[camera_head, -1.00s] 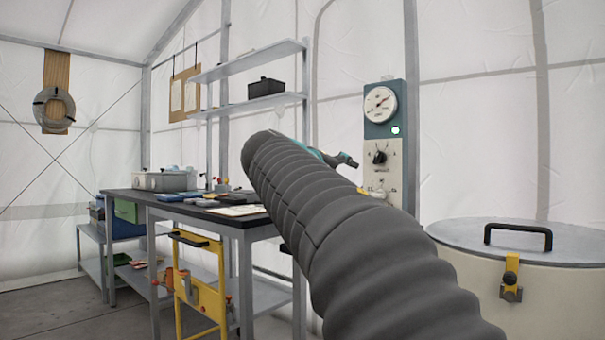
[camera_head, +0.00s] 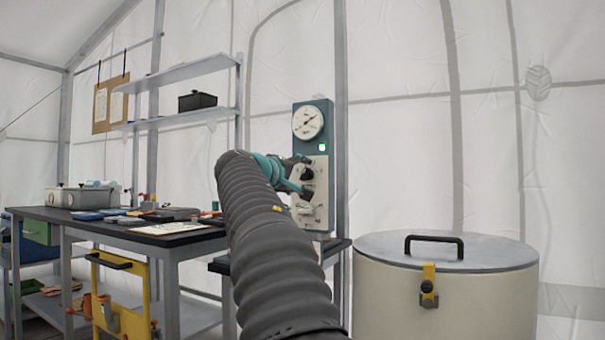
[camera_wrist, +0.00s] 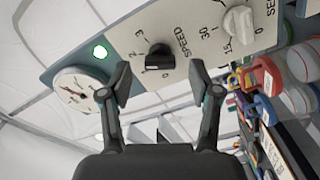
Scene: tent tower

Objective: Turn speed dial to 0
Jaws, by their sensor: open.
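The black speed dial (camera_wrist: 158,57) sits on the pale face of the control panel (camera_wrist: 120,42), beside the word SPEED and printed numbers. I cannot tell which number it points to. My gripper (camera_wrist: 160,80) is open in the wrist view, one finger on each side of the dial. I see no clear contact with the dial. In the head view my gripper (camera_head: 304,181) is at the panel (camera_head: 329,182), partly covering its lower face. The dial (camera_head: 307,173) shows as a small dark shape there.
A white knob (camera_wrist: 240,25) is beside the speed dial. A round gauge (camera_head: 308,122) and a lit green lamp (camera_head: 321,147) are above it. A lidded drum (camera_head: 440,300) stands right of the panel. A cluttered workbench (camera_head: 100,228) is at left.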

